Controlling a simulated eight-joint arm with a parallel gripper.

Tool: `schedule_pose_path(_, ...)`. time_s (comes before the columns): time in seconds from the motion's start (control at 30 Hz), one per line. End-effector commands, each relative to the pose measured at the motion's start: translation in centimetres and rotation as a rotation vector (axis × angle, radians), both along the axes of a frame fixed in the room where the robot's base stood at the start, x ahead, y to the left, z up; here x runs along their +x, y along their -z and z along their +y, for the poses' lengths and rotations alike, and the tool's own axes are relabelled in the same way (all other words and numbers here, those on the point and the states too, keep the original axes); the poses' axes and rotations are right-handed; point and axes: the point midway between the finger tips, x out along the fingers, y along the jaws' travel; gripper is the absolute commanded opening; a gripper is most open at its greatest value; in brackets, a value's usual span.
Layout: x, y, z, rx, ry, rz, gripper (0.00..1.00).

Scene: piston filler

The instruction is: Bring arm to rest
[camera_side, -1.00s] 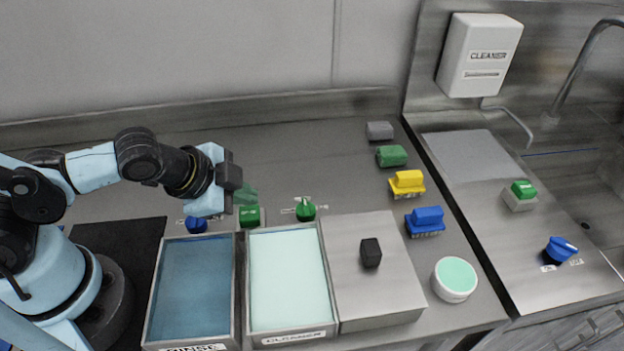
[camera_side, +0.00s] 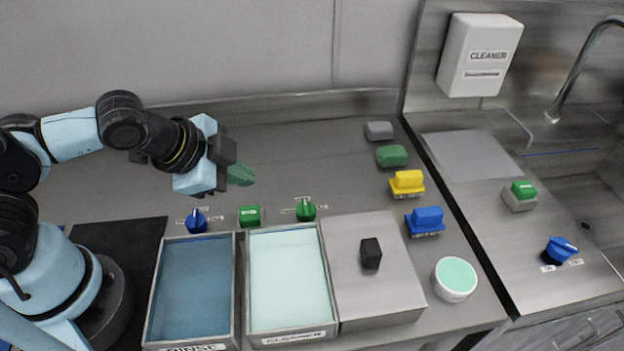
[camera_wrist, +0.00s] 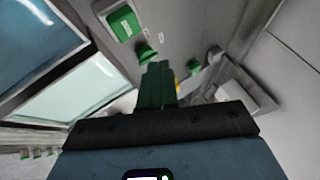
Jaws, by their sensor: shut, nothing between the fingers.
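My gripper (camera_side: 240,174) hangs in the air above the back left of the steel counter, pointing right in the side view. Its green fingers are shut together with nothing between them. In the wrist view the closed fingers (camera_wrist: 157,88) point up the picture. Below the gripper in the side view are a blue knob (camera_side: 196,221), a green button (camera_side: 249,216) and a green knob (camera_side: 305,210). The gripper touches none of them.
The rinse tray (camera_side: 190,338) and cleaner tray (camera_side: 290,338) stand in front. A steel lid with a black handle (camera_side: 371,253) is beside them. Sponges and brushes, such as a yellow brush (camera_side: 407,183), line the right. The counter's back middle is clear.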

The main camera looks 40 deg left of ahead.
Motion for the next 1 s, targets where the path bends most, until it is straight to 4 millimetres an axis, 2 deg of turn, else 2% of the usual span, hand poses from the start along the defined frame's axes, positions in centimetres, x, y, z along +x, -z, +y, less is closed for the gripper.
schedule_pose_path(0.27,0.1,-0.1,0.3,-0.01,-0.02,0.003,0.0)
schedule_pose_path(0.37,0.4,-0.4,1.6,-0.066,-0.122,0.017,0.0)
schedule_pose_path(0.6,1.2,-2.1,6.9,-0.324,-0.559,0.056,0.0)
schedule_pose_path(0.7,1.2,-2.7,8.4,-0.407,-0.689,0.061,0.0)
schedule_pose_path(0.8,1.2,-3.0,9.2,-0.455,-0.762,0.062,0.0)
schedule_pose_path(1.0,1.2,-3.1,9.3,-0.471,-0.782,0.063,0.0)
